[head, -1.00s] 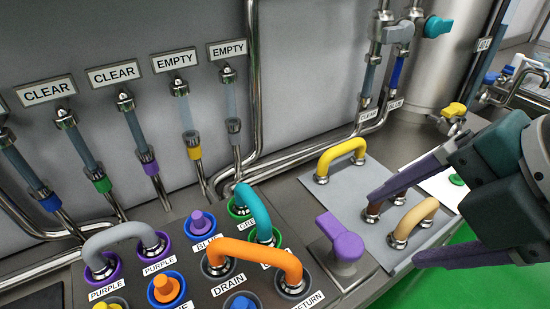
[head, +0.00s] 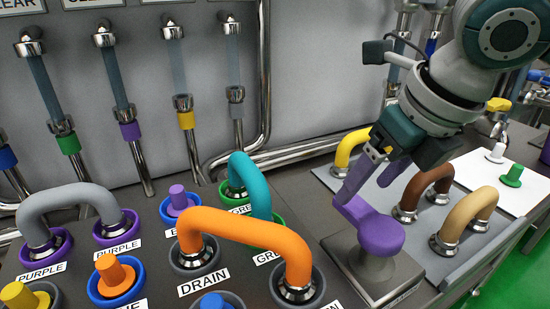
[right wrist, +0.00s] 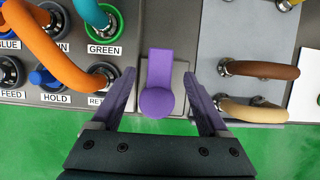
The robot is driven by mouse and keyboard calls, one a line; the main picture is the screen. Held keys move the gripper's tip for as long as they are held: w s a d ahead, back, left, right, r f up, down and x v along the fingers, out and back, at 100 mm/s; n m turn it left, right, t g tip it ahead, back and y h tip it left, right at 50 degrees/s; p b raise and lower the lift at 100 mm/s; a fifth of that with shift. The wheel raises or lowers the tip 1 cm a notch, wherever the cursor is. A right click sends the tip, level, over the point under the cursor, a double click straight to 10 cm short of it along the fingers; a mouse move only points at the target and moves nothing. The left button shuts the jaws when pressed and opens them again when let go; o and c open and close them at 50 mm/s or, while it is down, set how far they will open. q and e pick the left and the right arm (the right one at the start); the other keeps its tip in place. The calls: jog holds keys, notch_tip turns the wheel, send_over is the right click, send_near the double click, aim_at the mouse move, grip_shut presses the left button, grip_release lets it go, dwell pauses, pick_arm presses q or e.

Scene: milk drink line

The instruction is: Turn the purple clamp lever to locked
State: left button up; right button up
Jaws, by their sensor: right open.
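The purple clamp lever (head: 376,232) sits on a grey square base (head: 392,272) at the panel's right end. Its round end is nearest the front edge, and its flat arm points back toward the wall. My right gripper (head: 368,182) is open above the lever, pointing down. In the right wrist view the lever (right wrist: 158,98) lies between the spread purple fingers (right wrist: 160,88), with a gap on each side. I cannot tell how far the fingertips are above the base. The label on the base's front is unreadable. My left gripper is not in view.
Left of the lever, an orange hose (head: 245,228) and a teal hose (head: 250,180) arch over ports. To the right, a brown (head: 428,183) and a tan loop (head: 468,216) stand on a grey plate (head: 330,176). Green floor (head: 530,262) lies beyond the front edge.

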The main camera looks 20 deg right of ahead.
aim_at(353, 201)
jog(key=x, duration=0.4)
jog(key=shift+f, duration=0.1)
grip_shut()
dwell(0.5)
dwell(0.9)
